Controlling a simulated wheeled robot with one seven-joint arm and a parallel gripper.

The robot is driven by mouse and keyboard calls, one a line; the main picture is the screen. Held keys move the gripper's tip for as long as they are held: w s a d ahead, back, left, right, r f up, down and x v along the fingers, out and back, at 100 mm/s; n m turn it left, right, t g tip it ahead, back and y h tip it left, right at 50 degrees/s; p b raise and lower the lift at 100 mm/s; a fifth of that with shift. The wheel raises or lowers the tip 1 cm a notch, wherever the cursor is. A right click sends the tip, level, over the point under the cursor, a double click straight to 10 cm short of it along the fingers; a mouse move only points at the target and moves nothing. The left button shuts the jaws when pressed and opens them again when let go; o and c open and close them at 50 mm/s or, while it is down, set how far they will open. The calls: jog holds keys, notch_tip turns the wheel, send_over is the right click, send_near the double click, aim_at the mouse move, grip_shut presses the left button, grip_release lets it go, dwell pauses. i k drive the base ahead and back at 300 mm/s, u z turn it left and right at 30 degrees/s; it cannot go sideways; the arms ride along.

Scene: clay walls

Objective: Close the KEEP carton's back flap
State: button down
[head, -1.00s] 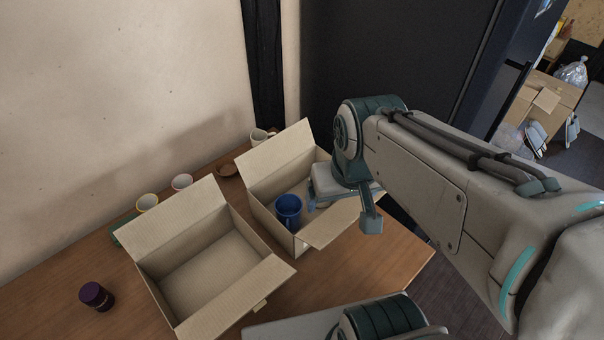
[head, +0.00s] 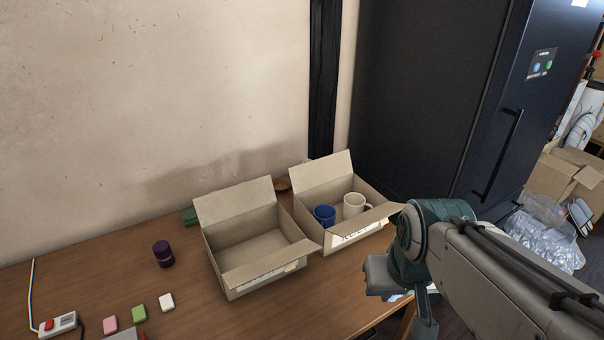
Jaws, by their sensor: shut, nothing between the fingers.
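The KEEP carton (head: 345,238) stands on the table at right of centre, with its label on the front, partly covered by the front flap. Its back flap (head: 321,168) stands up and leans back, open. Its front flap (head: 364,218) is folded outward. A blue mug (head: 325,215) and a cream mug (head: 354,205) are inside. My gripper (head: 391,294) is in front and to the right of the carton, apart from it, low by the table's front edge. It is shut and empty; its fingertips are mostly hidden by its own body.
A second open carton (head: 255,245) stands close on the left. A dark purple jar (head: 163,254), several small blocks (head: 139,313) and a white device (head: 58,324) lie further left. The wall is behind; a dark cabinet (head: 425,100) stands at right.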

aim_at(308, 176)
jog(key=u, duration=0.25)
jog(key=i, duration=1.05)
